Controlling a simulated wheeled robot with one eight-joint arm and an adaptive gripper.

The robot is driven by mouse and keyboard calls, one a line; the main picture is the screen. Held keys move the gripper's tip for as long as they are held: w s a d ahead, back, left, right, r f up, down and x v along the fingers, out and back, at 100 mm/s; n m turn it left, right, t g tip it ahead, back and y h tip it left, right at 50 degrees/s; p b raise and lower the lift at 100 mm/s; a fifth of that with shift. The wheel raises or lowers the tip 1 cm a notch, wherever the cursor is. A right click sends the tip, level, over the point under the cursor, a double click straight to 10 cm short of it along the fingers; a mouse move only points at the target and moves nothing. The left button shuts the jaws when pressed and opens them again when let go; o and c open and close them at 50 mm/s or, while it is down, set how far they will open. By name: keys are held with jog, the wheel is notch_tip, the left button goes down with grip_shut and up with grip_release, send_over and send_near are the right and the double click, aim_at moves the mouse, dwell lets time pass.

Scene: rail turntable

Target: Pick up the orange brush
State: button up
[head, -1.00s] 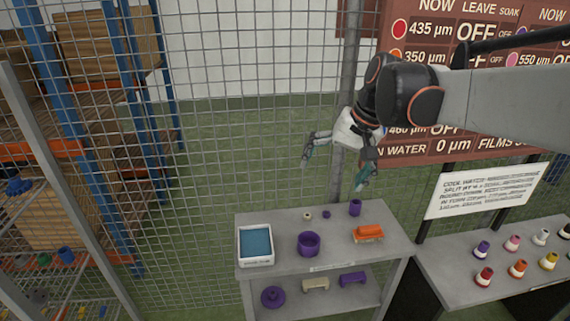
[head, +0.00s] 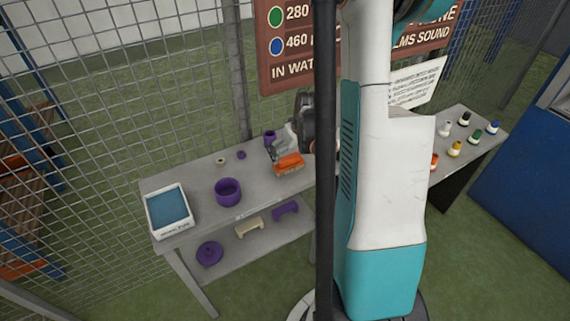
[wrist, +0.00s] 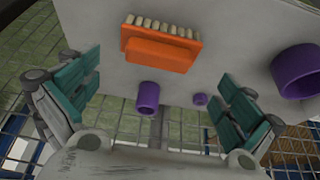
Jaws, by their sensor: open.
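The orange brush (head: 289,163) lies on the top shelf of the grey stand, toward its right end. In the wrist view the brush (wrist: 160,50) shows its orange back and a row of pale bristles along its far edge. My gripper (head: 277,147) is just behind and above the brush in the head view. In the wrist view its two teal fingers (wrist: 160,98) are spread wide, with nothing between them, and the brush lies ahead of them. The arm's last links are partly hidden behind my own body in the head view.
A purple cup (head: 270,136) stands close behind the gripper; it also shows in the wrist view (wrist: 148,96). A small purple piece (head: 241,155), a pale ring (head: 221,161), a purple bowl (head: 228,192) and a white tray with blue inside (head: 151,222) share the shelf. Wire fencing stands behind.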

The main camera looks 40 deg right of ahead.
aim_at(289, 157)
jog(key=b+x, duration=0.2)
jog(key=x, duration=0.3)
jog(key=shift+w+d+f, duration=0.1)
jog(key=shift+d+f, duration=0.1)
jog(key=shift+f, duration=0.1)
jog(key=shift+a+r, duration=0.1)
jog(key=c, duration=1.1)
